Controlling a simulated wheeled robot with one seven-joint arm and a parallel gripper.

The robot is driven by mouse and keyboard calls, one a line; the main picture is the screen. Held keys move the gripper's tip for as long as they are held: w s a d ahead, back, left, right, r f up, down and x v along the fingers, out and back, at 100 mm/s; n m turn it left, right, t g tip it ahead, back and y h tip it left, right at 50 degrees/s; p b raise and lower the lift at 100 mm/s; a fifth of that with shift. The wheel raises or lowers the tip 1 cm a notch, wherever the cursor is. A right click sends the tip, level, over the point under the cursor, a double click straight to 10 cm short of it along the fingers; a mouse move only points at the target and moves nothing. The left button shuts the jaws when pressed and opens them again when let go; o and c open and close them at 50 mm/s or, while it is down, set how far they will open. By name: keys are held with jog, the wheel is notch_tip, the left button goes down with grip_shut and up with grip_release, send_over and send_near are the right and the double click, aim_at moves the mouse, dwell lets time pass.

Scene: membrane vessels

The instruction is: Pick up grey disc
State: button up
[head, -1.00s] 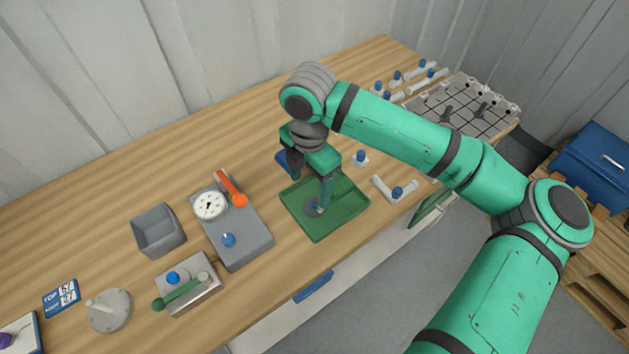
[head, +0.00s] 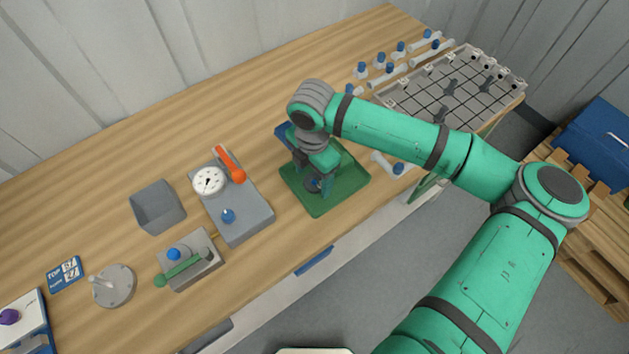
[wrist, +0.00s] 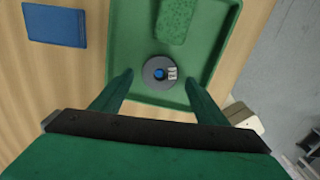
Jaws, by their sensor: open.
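In the head view the disc (head: 312,184) is partly hidden by my gripper (head: 319,188), which is over the tray (head: 341,199). In the wrist view my gripper (wrist: 160,80) is open, with one green finger on each side of the disc. The fingers look apart from the disc; their exact height above it cannot be told.
A lighter green block or pad (wrist: 177,20) lies in the tray beyond the disc. A blue flat item (wrist: 56,26) lies left of the tray. The gauge box (head: 234,210) stands left of the tray, and a white tube with a blue cap (head: 388,164) lies to its right.

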jog(key=shift+f, duration=0.45)
jog(key=c, duration=1.1)
jog(key=shift+c, duration=0.2)
jog(key=shift+r, duration=0.15)
